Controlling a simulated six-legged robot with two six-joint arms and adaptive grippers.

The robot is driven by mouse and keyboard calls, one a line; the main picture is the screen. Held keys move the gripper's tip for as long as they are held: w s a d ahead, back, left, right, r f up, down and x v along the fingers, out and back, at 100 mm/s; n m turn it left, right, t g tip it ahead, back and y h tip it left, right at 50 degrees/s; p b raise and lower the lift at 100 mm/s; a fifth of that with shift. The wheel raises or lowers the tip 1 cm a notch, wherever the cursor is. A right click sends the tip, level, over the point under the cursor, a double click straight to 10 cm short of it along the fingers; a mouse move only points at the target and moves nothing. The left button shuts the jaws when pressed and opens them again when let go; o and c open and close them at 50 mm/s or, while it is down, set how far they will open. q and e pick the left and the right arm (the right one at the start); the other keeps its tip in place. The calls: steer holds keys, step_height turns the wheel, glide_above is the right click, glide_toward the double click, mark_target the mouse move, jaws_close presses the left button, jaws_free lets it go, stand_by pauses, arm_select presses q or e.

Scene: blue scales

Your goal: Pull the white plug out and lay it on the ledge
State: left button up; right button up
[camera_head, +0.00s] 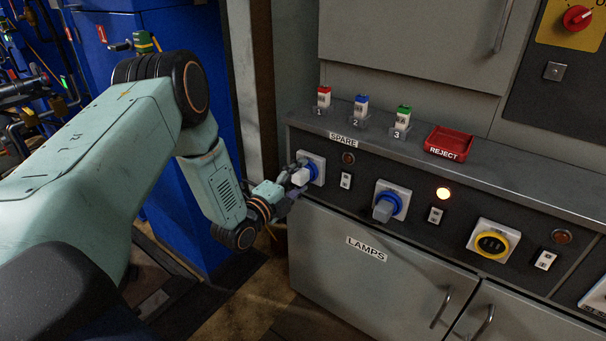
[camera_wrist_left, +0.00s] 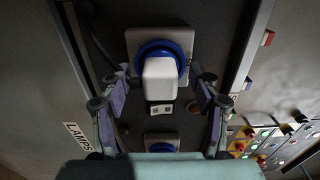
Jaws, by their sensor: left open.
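The white plug (camera_head: 300,177) sits in the left blue-ringed socket (camera_head: 313,166) on the dark panel, under the SPARE label. In the left wrist view the white plug (camera_wrist_left: 160,80) stands out from its blue ring (camera_wrist_left: 158,49). My left gripper (camera_head: 291,182) is at this plug; in the left wrist view my left gripper (camera_wrist_left: 162,92) is open, with one finger on each side of the plug and visible gaps between. The grey ledge (camera_head: 497,182) runs above the panel. My right gripper is not in view.
A yellow-ringed socket (camera_head: 492,242) is farther right. On the ledge stand several small coloured blocks in clear holders and a red REJECT tray (camera_head: 450,141). The ledge right of the tray is clear.

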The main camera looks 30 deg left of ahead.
mark_target(296, 180)
arm_select(q)
steer(key=shift+c, duration=0.2)
jaws_close()
stand_by(0.6)
steer(key=shift+s, duration=0.1)
steer(key=shift+s+a+p, duration=0.15)
steer(key=shift+s+p, duration=0.85)
steer(key=shift+s, duration=0.45)
steer(key=shift+s+a+p, duration=0.1)
steer(key=shift+s+p, duration=0.85)
steer(key=shift+s, duration=0.5)
